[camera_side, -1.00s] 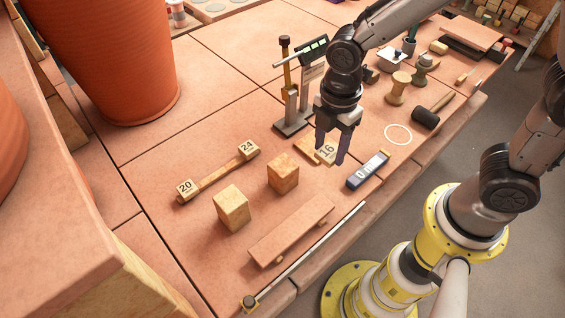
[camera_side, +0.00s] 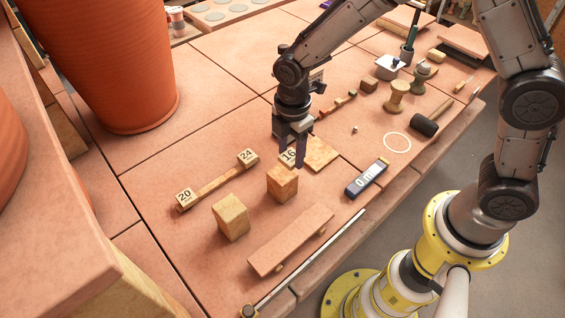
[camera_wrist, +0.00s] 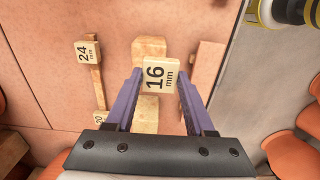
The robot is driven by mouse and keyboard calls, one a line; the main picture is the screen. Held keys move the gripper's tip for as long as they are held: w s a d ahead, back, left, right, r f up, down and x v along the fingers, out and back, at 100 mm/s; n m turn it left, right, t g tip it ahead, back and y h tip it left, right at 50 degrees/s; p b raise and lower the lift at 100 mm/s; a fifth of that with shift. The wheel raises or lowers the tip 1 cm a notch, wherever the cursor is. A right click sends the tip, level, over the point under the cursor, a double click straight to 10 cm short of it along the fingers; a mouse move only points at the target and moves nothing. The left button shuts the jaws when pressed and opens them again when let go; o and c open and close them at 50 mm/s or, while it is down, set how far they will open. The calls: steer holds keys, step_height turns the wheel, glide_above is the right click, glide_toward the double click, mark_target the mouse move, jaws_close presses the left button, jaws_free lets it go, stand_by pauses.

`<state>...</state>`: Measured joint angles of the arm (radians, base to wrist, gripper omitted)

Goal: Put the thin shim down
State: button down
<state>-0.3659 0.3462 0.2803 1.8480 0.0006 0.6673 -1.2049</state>
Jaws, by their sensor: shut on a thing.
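My gripper (camera_side: 288,160) is shut on the thin shim, a pale wooden tile (camera_side: 288,155) marked "16". In the wrist view the shim (camera_wrist: 161,75) reads "16 mm" and sits between the two purple fingertips. In the side view the shim is above and behind the nearer-right wooden block (camera_side: 282,184), partly hidden by a finger. A second wooden block (camera_side: 231,217) stands to the lower left. A flat speckled wooden plate (camera_side: 321,154) lies on the table just right of my gripper.
A two-ended gauge marked 20 and 24 (camera_side: 217,182) lies left of the blocks. A raised plank (camera_side: 291,240) and a metal rod (camera_side: 312,258) lie in front. A blue gauge (camera_side: 367,178), a white ring (camera_side: 397,142) and a mallet (camera_side: 425,124) are to the right.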

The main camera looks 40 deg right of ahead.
mark_target(283, 156)
steer(key=shift+w+a+f, duration=0.2)
steer(key=shift+w+f, duration=0.3)
steer(key=shift+f, duration=0.1)
steer(key=shift+w+a+f, duration=0.15)
steer(key=shift+w+f, duration=0.3)
steer(key=shift+f, duration=1.75)
steer(key=shift+c, duration=1.3)
jaws_free()
steer(key=shift+f, duration=0.15)
step_height(283, 156, up, 12)
steer(key=shift+r, duration=0.25)
